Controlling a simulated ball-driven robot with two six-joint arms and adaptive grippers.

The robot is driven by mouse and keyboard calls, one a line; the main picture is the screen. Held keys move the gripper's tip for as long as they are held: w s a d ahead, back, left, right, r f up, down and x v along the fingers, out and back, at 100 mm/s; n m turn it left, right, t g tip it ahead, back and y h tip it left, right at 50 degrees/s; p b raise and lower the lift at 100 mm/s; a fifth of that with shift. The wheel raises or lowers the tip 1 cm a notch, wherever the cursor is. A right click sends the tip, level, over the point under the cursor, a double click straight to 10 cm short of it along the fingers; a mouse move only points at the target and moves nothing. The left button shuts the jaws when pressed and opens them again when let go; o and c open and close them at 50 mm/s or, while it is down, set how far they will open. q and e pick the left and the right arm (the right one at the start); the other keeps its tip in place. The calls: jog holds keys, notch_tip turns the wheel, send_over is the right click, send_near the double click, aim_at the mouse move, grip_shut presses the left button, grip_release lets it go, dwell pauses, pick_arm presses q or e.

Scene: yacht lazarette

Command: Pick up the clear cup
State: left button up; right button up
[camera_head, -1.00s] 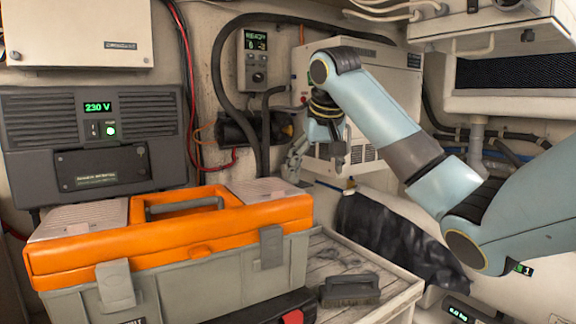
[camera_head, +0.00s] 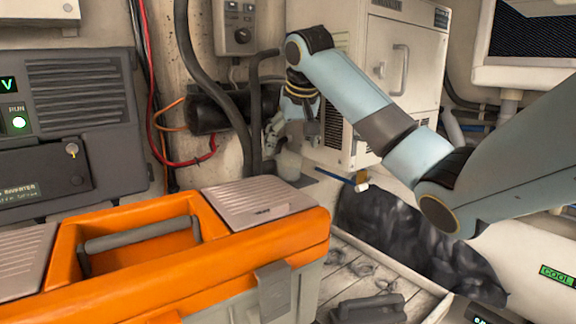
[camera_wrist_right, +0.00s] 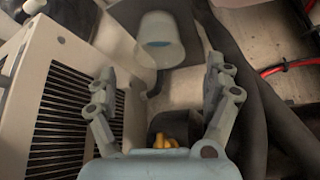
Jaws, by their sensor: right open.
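The clear cup (camera_head: 289,165) is a small, pale, see-through cup by the wall, beyond the toolbox, low beside the white cabinet. Its top is partly hidden behind my gripper in the head view. My right gripper (camera_head: 284,138) points down just above the cup. In the wrist view the right gripper (camera_wrist_right: 160,72) is open and empty, its fingers spread wide. My left gripper is not in view.
An orange and grey toolbox (camera_head: 190,262) fills the front left. A dark brush (camera_head: 372,308) lies on the wooden tray top. The vented white cabinet (camera_head: 375,75) stands close beside my gripper. Thick dark hoses (camera_head: 222,100) and red cables run along the wall.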

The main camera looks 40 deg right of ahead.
aim_at(289, 162)
jog(key=shift+x, duration=0.9)
jog(key=p+x, duration=0.1)
jog(key=x, duration=0.1)
jog(key=p+x, duration=0.1)
jog(key=x, duration=0.1)
jog(key=shift+s+f, duration=0.1)
jog(key=shift+f, duration=0.25)
jog(key=shift+d+f, duration=0.1)
jog(key=shift+f, duration=0.2)
jog(key=c, duration=0.6)
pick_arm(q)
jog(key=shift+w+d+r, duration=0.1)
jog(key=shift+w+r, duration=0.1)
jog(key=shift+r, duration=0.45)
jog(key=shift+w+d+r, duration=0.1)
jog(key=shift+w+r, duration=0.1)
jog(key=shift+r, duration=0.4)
pick_arm(e)
jog(key=c, duration=0.5)
jog(key=shift+r, duration=0.1)
jog(key=shift+c, duration=0.3)
